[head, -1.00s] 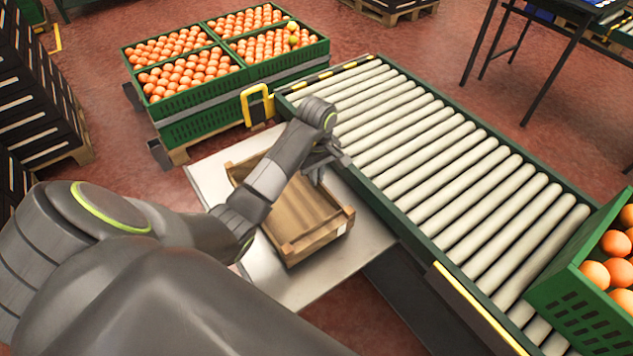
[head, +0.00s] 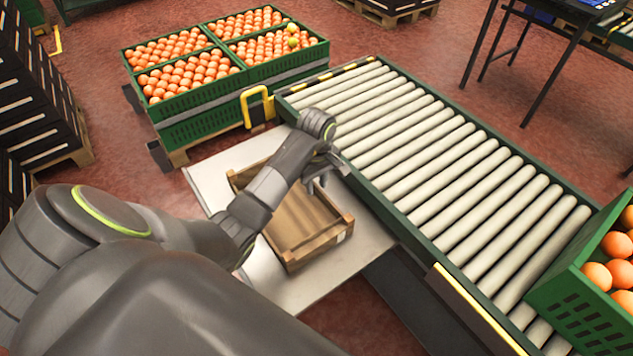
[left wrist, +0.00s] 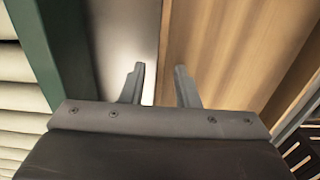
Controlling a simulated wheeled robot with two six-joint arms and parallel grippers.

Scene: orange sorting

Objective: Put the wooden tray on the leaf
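The wooden tray (head: 300,222) is a shallow brown box on the pale metal leaf (head: 368,242) beside the roller conveyor. It appears to rest flat, with bare leaf around it. My left gripper (head: 318,184) is at the tray's conveyor-side wall, pointing down. In the left wrist view its two fingers (left wrist: 160,70) stand apart on either side of the edge of the tray (left wrist: 215,50), with small gaps showing. The leaf (left wrist: 125,35) shows left of that edge. My left arm hides part of the tray's near left side. My right gripper is not in view.
The roller conveyor (head: 430,160) with a green frame runs along the leaf's right side. A green crate of oranges (head: 570,295) sits at its near end. Green crates of oranges (head: 190,115) stand behind the leaf. Stacked dark crates (head: 35,110) are at the left.

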